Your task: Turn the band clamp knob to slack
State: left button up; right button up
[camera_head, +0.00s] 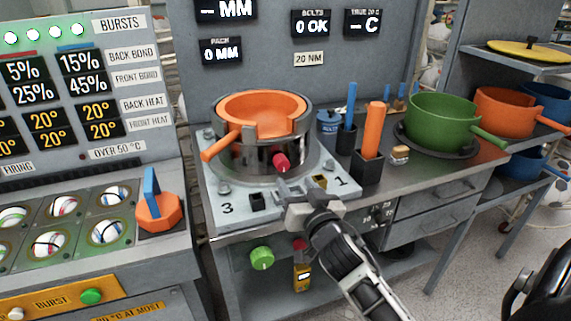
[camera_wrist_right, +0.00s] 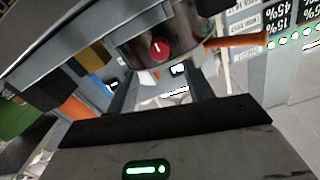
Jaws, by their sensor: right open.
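The red band clamp knob (camera_head: 281,163) sits on the front of a shiny metal band (camera_head: 240,152) around an orange ring-shaped pot (camera_head: 262,107). In the right wrist view the knob (camera_wrist_right: 160,48) shows face-on, with a short white mark on it. My right gripper (camera_head: 292,188) is just in front of and below the knob, over the pale plate. Its two fingers (camera_wrist_right: 158,92) are apart, with nothing between them, and do not touch the knob. My left gripper is not in view.
An orange handle (camera_head: 221,147) sticks out left. Holders with blue and orange tools (camera_head: 375,130) and a green pot (camera_head: 440,115) stand to the right. A green knob (camera_head: 262,258) is below the plate.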

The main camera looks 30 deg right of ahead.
aim_at(284, 166)
jog(key=x, duration=0.7)
jog(key=shift+w+p, duration=0.3)
jog(key=shift+p, duration=0.1)
jog(key=c, duration=1)
